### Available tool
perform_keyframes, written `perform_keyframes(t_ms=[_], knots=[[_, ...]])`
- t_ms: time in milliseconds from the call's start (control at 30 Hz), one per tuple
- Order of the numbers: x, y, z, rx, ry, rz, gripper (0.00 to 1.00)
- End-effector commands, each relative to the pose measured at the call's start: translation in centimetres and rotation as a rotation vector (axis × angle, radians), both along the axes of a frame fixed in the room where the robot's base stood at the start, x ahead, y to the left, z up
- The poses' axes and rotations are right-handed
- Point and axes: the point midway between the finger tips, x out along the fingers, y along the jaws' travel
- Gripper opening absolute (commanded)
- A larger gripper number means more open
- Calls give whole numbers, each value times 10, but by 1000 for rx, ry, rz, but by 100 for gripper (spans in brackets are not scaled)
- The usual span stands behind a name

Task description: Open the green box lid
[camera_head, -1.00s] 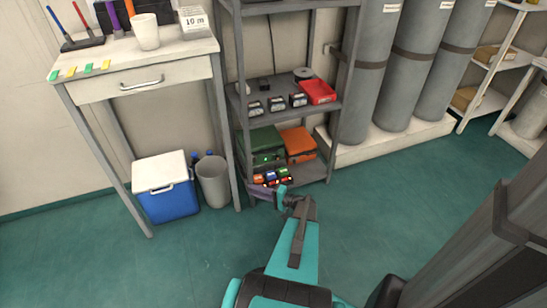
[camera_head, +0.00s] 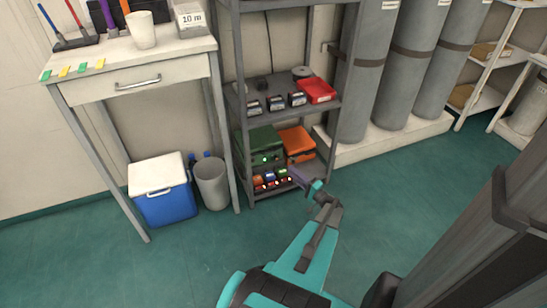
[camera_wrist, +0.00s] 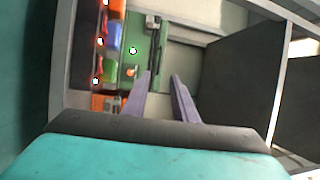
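The green box (camera_head: 262,140) stands on the low part of the grey shelf rack, and its lid looks shut. A small light shows on its front. In the wrist view a green surface, likely the box (camera_wrist: 143,38), lies ahead and slightly left of the fingers. My gripper (camera_head: 293,173) is in front of the rack's low shelf, right of the green box and below the orange box. Contact with the box does not show.
An orange box (camera_head: 297,141) stands right of the green box. Several small coloured units (camera_head: 272,180) with red lights sit in front, lower down. A red tray (camera_head: 317,91) is on the shelf above. A cooler (camera_head: 163,190) and bin (camera_head: 211,183) stand left. Floor in front is clear.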

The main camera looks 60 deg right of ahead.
Motion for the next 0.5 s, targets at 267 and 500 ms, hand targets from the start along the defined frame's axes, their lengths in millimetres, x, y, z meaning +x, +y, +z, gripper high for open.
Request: perform_keyframes(t_ms=[267,500], knots=[[14,-4,1,0,1,1,25],[42,-11,6,0,0,1,25]])
